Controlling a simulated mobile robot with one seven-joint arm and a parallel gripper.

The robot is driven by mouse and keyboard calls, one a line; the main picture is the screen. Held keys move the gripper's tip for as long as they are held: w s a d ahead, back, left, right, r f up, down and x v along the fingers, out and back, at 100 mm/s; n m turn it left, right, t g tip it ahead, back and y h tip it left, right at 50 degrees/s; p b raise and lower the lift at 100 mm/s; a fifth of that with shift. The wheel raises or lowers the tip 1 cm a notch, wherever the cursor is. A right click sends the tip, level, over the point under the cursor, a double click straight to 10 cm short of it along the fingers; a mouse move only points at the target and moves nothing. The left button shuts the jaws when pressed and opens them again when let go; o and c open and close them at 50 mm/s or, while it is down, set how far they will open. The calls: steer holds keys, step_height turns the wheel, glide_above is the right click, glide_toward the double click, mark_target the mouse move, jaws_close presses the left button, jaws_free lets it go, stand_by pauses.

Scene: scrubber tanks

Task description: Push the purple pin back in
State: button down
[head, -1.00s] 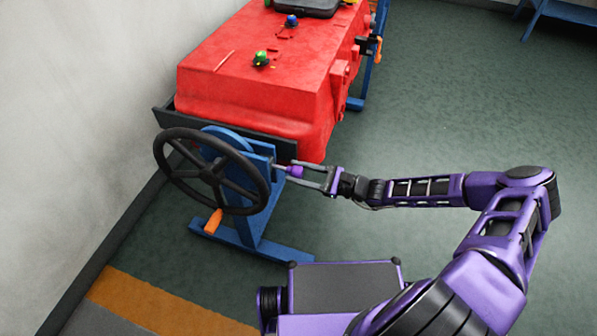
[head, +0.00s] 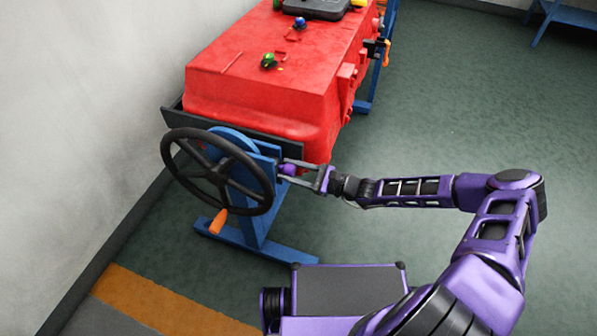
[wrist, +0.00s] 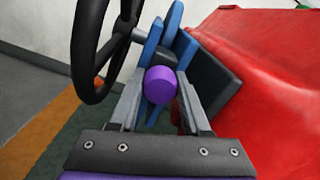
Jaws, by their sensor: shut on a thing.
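The purple pin (head: 289,169) sits at the blue stand (head: 263,172) beside the black handwheel (head: 217,171). Its round purple head (wrist: 160,85) faces the wrist camera, and its shaft is hidden in the wrist view. In the head view the head is close against the stand. My gripper (head: 303,171) reaches in from the right with one finger on each side of the head, and is shut on the purple pin. In the wrist view the fingers (wrist: 158,100) lie left and right of the head.
The red tank (head: 265,85) stands right behind the stand, close to my gripper. The wheel has an orange handle (head: 218,222). A green valve (head: 269,61) and a blue one (head: 299,23) are on the tank top.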

steer(key=shift+a+r, duration=0.1)
steer(key=shift+a, duration=0.05)
steer(key=shift+c, duration=1.8)
jaws_free()
steer(key=shift+w+a, duration=0.1)
steer(key=shift+d, duration=0.2)
steer(key=v, duration=1.7)
steer(key=shift+p, duration=0.4)
